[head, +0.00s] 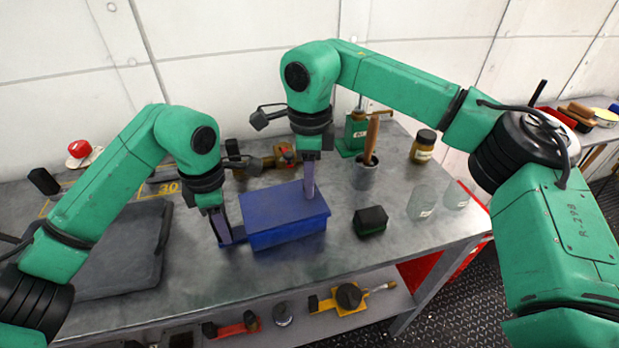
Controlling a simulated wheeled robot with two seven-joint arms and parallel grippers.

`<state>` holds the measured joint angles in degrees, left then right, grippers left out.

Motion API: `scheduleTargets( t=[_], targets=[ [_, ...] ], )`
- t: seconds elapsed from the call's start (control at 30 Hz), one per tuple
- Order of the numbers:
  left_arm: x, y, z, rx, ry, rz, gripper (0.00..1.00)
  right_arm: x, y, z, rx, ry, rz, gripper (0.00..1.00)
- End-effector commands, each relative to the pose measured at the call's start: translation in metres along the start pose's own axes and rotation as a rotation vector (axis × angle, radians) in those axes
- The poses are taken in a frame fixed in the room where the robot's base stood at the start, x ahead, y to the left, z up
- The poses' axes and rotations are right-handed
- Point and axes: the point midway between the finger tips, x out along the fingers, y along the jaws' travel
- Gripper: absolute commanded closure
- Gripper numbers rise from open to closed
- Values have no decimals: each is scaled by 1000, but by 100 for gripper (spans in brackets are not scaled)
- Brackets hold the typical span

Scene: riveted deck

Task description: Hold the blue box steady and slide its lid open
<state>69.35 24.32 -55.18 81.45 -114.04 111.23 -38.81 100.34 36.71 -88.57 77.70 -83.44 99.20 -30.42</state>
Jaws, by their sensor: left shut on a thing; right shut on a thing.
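The blue box (287,235) stands on the grey metal bench, its blue lid (275,200) covering the top. I see no clear opening between lid and box. My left gripper (226,238) points down at the box's left side and is shut on a low blue part that juts out there. My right gripper (310,194) points down onto the lid, right of its middle, and is shut on the lid. The part it grips is hidden by its fingers.
A black-topped green block (371,221) sits just right of the box. Glass jars (422,202), a brown-lidded jar (423,146) and a cup with a wooden handle (366,172) stand farther right. A dark flat tray (115,250) lies left. Bench front is clear.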

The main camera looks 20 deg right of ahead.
Motion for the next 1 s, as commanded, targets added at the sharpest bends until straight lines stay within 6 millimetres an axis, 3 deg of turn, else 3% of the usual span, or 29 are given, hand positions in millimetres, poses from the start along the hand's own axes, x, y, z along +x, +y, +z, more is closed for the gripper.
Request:
scheduleTargets(
  t=[0.17,0.53,0.9,0.93,1.0],
  targets=[
    [1,0,0,1,2,-1,100,-1,-4,-8,2,-3,-1,100],
    [1,0,-1,1,3,-2,100,-1,-35,-82,5,-3,-2,100],
    [1,0,-1,1,4,-3,100,-1,-38,-91,1,0,-3,100],
    [1,0,-1,1,4,-3,100,0,-38,-91,1,0,-3,63],
    [1,0,-1,1,4,-3,100,0,-38,-91,1,0,-2,36]
  ],
)
